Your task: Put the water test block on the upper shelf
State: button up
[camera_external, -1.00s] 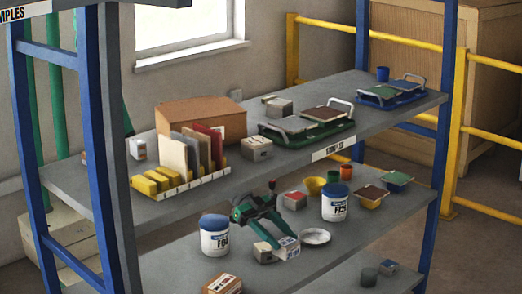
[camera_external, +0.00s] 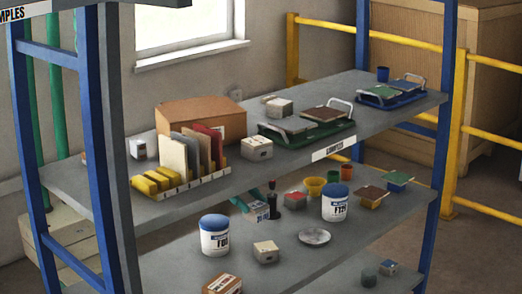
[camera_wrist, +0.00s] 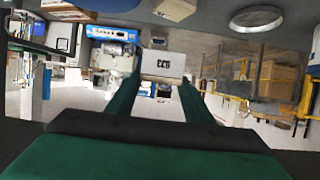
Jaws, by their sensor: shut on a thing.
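My gripper (camera_wrist: 162,80) is shut on a small pale block (camera_wrist: 162,67). In the wrist view, its dark green fingers flank the block, whose face bears dark marks too small to read. In the external view, the block (camera_external: 258,213) shows a blue label and a green finger (camera_external: 244,203) touches it. They are at the back of the lower shelf, below the front edge of the upper one, which hides most of my gripper. The upper shelf (camera_external: 390,120) is the grey board with a samples label on its front edge.
On the upper shelf stand a carton (camera_external: 190,117), a rack of upright tiles (camera_external: 192,181), a grey box (camera_external: 257,148) and green trays (camera_external: 300,138). A black bottle-like thing (camera_external: 272,198), tubs (camera_external: 214,240), a red-marked block (camera_external: 265,252) and a dish (camera_external: 314,237) are below.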

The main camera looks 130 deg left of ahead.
jog(key=s+a+r+n+y, duration=0.1)
jog(key=s+a+r, duration=0.5)
jog(key=s+a, duration=0.5)
jog(key=s+a+r+y, duration=0.1)
jog(key=s+a+r, duration=0.55)
jog(key=a, duration=0.85)
jog(key=s+a+r, duration=0.3)
jog(key=s+a, duration=0.1)
jog(key=s, duration=0.7)
notch_tip(320, 180, up, 10)
jog(key=s+a, duration=0.2)
jog(key=a, duration=0.1)
jog(key=w+d+r+h, duration=0.1)
jog(key=w+d+r, duration=0.4)
jog(key=r, duration=0.2)
jog(key=w+d+r+h, duration=0.1)
jog(key=w+d+r, duration=0.3)
jog(key=r, duration=0.4)
send_over(298, 100)
jog(key=shift+m, duration=0.4)
jog(key=f, duration=0.6)
jog(key=s+f, duration=0.1)
jog(key=f, duration=0.2)
jog(key=shift+d+f, duration=0.15)
jog(key=shift+d, duration=0.1)
jog(key=shift+w+a+f, duration=0.15)
jog(key=shift+w+f, duration=0.1)
jog(key=shift+f, duration=0.1)
jog(key=shift+w+a+f, duration=0.15)
jog(key=shift+f, duration=1.65)
